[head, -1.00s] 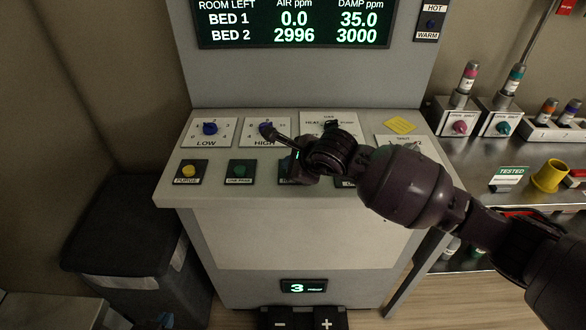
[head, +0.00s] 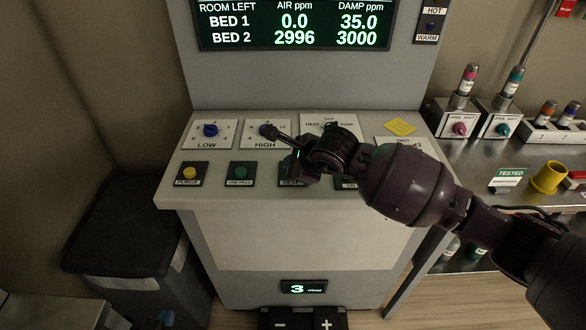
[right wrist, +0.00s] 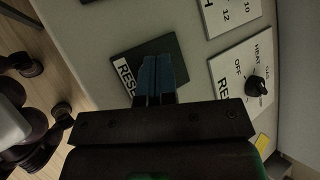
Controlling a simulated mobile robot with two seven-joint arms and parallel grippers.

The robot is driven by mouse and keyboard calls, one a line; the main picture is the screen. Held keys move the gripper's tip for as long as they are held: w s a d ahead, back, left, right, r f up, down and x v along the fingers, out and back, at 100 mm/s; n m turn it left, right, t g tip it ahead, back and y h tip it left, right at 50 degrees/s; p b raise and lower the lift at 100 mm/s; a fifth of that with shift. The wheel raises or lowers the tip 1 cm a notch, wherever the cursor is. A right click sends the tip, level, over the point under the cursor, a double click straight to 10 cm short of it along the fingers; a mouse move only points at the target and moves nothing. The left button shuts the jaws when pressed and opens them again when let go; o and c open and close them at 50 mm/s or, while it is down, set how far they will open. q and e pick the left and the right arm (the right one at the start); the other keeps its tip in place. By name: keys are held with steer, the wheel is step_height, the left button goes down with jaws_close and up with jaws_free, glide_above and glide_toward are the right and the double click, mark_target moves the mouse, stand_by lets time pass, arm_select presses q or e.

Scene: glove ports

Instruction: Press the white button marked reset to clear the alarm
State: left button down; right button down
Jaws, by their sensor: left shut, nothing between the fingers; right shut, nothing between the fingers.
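The reset plate (head: 289,183) is a dark square on the sloping front of the grey console, mostly hidden behind my right gripper. In the right wrist view the same dark plate (right wrist: 118,62) shows part of its white label, reading "RESE". The white button itself is hidden behind the fingers. My right gripper (head: 294,174) is shut and empty, its blue fingertips (right wrist: 158,62) over the plate; I cannot tell whether they touch the button.
Yellow (head: 189,173) and green (head: 239,172) buttons sit left of the reset plate. Blue knobs (head: 210,130) and a black heat/pump selector stand behind. The display (head: 293,24) reads BED 2 2996. A dark bin (head: 125,235) stands left; a steel bench lies right.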

steer(key=shift+r+p, duration=1)
steer(key=shift+r, duration=1.75)
